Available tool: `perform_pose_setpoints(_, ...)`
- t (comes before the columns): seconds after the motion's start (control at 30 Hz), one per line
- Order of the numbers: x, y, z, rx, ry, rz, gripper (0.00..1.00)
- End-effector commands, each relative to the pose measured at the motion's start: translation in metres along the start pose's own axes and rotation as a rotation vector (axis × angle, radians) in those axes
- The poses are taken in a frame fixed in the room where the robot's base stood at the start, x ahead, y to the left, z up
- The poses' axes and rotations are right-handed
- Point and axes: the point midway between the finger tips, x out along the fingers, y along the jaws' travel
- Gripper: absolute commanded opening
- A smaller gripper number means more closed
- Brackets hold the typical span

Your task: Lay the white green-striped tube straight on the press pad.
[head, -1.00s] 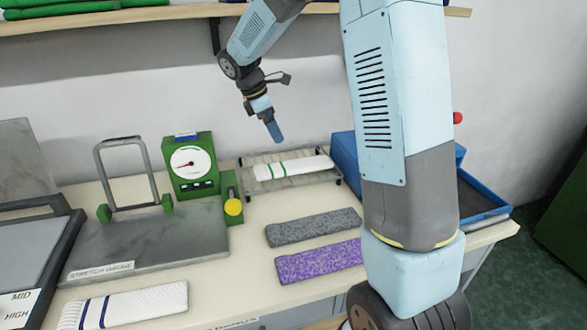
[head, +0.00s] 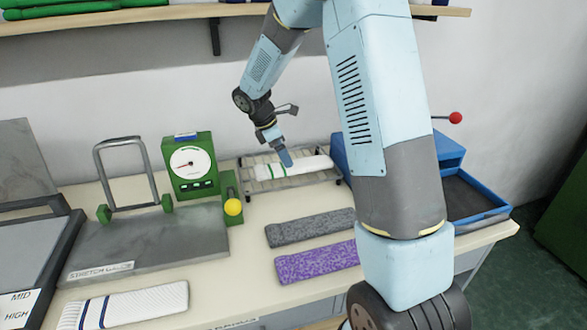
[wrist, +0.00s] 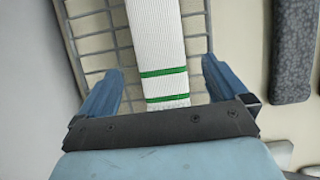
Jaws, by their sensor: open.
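The white tube with green stripes (head: 311,165) lies flat on a wire rack (head: 250,185) at the back of the table. In the wrist view the tube (wrist: 158,35) runs between the two blue fingers, with its striped end nearest the palm. My gripper (head: 287,160) is open, pointing down at the tube near its striped end. A gap shows on each side of the tube in the wrist view, between the fingers (wrist: 161,75). A grey flat pad (head: 25,255) at the left edge, by a MID/HIGH label, looks like the press pad; it is partly cut off.
A green dial gauge (head: 190,165) and a grey plate marked stretch gauge (head: 150,240) stand left of the rack. Grey (head: 310,228) and purple (head: 318,262) tubes lie in front. A white blue-striped tube (head: 140,305) lies front left. A blue tray (head: 480,215) is at right.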

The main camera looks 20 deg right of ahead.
Motion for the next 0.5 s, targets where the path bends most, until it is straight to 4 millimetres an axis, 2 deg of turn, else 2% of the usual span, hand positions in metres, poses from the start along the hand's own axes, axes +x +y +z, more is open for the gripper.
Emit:
perform_pose_setpoints(0.3,0.040,0.000,-0.006,-0.001,0.000,-0.003,1.00)
perform_pose_setpoints(0.5,0.048,0.001,-0.005,0.000,0.000,-0.001,1.00)
